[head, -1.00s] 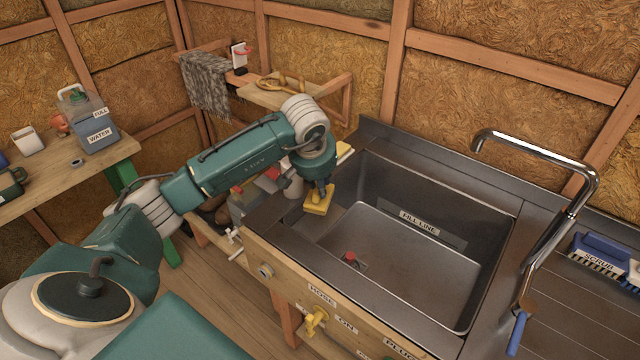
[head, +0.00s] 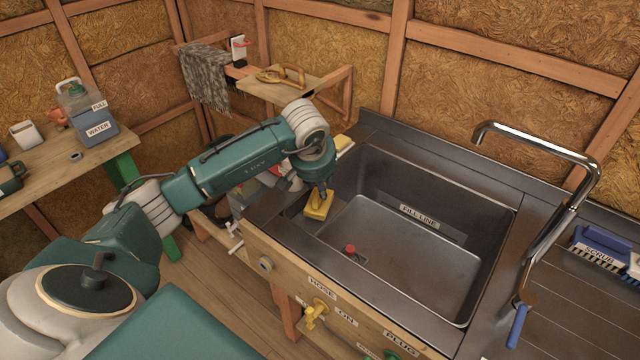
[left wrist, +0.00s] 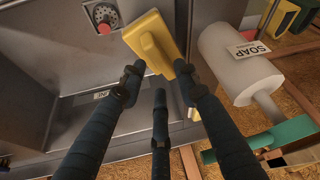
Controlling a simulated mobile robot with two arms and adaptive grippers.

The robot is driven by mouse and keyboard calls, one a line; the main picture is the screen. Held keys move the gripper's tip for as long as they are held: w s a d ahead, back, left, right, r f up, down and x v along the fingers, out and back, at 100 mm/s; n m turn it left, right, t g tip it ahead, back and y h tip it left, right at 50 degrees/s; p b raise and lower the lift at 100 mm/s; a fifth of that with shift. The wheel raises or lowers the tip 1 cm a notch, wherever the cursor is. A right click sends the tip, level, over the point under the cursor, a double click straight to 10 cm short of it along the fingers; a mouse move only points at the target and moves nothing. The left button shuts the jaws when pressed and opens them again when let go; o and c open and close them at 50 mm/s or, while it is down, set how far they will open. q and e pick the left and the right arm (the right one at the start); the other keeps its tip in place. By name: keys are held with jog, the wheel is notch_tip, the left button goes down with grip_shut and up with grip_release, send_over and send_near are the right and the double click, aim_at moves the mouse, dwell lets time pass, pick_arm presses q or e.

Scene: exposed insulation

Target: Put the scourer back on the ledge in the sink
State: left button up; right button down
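The yellow scourer (head: 319,205) is at the left end of the steel sink, at the end of my left arm. My left gripper (head: 322,187) is above it with its fingers closed around its upper part. In the left wrist view the scourer (left wrist: 150,42) sits between the dark fingertips (left wrist: 158,76). The ledge (head: 312,224) is a grey strip at the left end of the sink basin (head: 410,265), just below the scourer. I cannot tell whether the scourer touches it. My right gripper is not in view.
A red plug (head: 350,249) is on the basin floor. A chrome tap (head: 565,230) and a blue scrub brush (head: 598,250) are to the right. The basin's middle is clear.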

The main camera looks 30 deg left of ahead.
pick_arm(q)
jog(key=shift+r+p, duration=0.45)
jog(key=shift+p, duration=0.05)
jog(key=b+v, duration=0.1)
jog(key=v, duration=1.1)
jog(key=shift+r+b, duration=0.2)
jog(key=shift+b, duration=0.15)
jog(key=shift+w, duration=0.1)
jog(key=shift+f, duration=0.1)
dwell(0.8)
